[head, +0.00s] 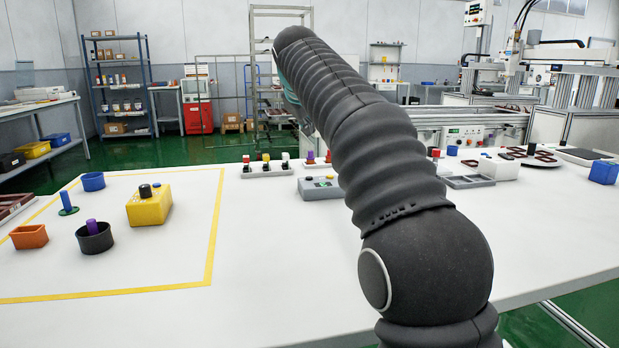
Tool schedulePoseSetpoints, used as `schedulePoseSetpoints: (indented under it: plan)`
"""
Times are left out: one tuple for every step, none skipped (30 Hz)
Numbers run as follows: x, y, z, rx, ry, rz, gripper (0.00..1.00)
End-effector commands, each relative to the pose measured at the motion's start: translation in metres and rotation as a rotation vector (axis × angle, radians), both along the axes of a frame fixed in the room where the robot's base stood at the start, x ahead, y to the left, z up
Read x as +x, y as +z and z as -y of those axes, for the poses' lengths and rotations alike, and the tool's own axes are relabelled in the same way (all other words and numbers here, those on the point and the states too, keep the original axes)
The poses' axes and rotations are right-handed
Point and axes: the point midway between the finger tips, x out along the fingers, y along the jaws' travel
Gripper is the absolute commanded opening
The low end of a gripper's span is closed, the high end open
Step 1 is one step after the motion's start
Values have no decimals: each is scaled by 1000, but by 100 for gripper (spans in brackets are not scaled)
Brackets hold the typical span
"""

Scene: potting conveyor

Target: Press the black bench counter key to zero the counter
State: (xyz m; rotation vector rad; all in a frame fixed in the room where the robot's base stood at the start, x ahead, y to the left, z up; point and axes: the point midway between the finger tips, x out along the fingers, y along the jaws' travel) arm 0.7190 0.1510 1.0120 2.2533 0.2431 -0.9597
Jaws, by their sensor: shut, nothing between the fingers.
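A low grey box (320,190) stands near the table's far edge, left of my arm. It has small keys on top, one dark (308,179); it looks like the bench counter, but markings are too small to read. My arm rises from the lower right, bends away over the table and hides part of the area beside the box. A yellow box (150,208) with a black knob on top (145,191) stands inside the yellow-taped area at left.
The white table (270,260) is clear at centre front. Racks with coloured plugs (265,170) stand behind. A blue bin (604,172) is at right.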

Motion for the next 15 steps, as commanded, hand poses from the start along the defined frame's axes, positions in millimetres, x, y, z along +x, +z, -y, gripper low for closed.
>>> schedulePoseSetpoints:
  plan:
    - [0,-2,1,-1,-1,-2,0]
    - [0,-4,1,-1,-1,-2,0]
    - [0,-7,1,-1,-2,-2,0]
    - [0,-10,1,-1,-2,-2,0]
    - [0,-14,2,-2,-2,-3,0]
    - [0,-18,2,-2,-2,-3,0]
    - [-1,-23,2,-2,-2,-3,0]
    - [0,-28,3,-1,-3,-2,0]
    - [0,-33,3,-1,-4,-2,0]
    - [0,-37,2,0,-3,-1,0]
    - [0,-41,3,-1,-4,-2,0]
    - [0,-50,2,-1,-4,-2,0]
    - [0,-54,2,0,-3,-1,0]
    - [0,-58,2,0,-4,-1,0]
    - [0,-62,2,1,-4,-1,0]
